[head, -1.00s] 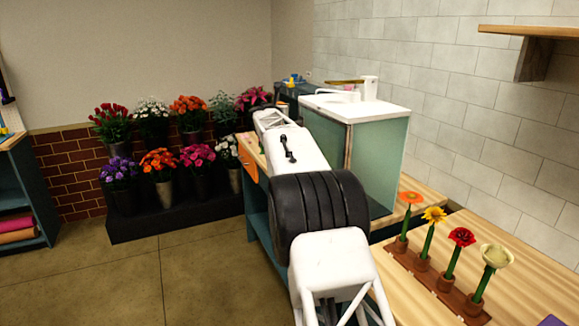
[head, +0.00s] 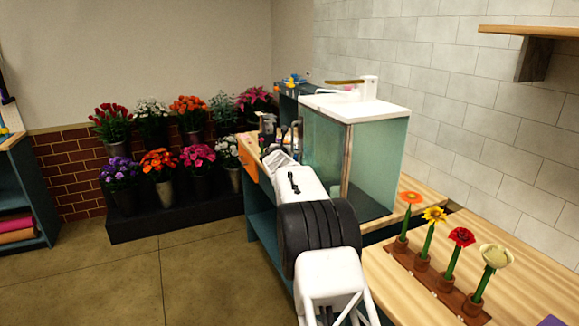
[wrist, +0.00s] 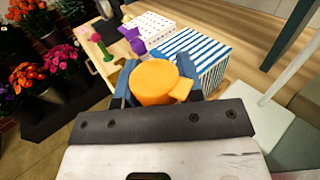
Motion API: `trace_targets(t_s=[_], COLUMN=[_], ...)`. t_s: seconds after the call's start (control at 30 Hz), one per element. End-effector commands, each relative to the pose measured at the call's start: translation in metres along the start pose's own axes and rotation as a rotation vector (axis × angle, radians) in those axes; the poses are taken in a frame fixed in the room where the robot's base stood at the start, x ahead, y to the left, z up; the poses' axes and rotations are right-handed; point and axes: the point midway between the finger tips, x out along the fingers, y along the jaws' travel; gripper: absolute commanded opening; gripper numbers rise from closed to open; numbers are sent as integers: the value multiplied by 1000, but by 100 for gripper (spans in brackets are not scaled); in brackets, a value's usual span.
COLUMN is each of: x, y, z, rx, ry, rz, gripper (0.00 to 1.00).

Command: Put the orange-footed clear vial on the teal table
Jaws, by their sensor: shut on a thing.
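My gripper (wrist: 157,88) is shut on an orange round piece with a small side tab (wrist: 155,82), held between its two blue fingers in the wrist view. It looks like the orange foot of the vial; no clear part shows. In the head view my arm hides most of the gripper. A dark teal surface (head: 290,90) with small items on it stands at the back, behind the glass-sided cabinet. I cannot tell for sure that it is the teal table.
A blue-striped box (wrist: 205,55), a white patterned box (wrist: 150,28) and a purple item (wrist: 133,40) stand on the wooden counter beyond my gripper. A white-topped cabinet (head: 355,108) stands right of my arm. Flower pots (head: 165,190) fill the left; potted flowers (head: 450,255) stand front right.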

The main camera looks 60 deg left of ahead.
Motion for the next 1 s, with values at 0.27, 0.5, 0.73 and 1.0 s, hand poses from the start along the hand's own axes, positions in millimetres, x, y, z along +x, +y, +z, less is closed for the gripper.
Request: trace_targets(t_s=[0.27,0.5,0.73,1.0], x=[0,0,0,0], y=[0,1,1,1], z=[-3,-28,-38,-40], rx=[0,0,1,0], ry=[0,0,-1,-1], rz=[0,0,0,0], gripper=[0,0,0,0])
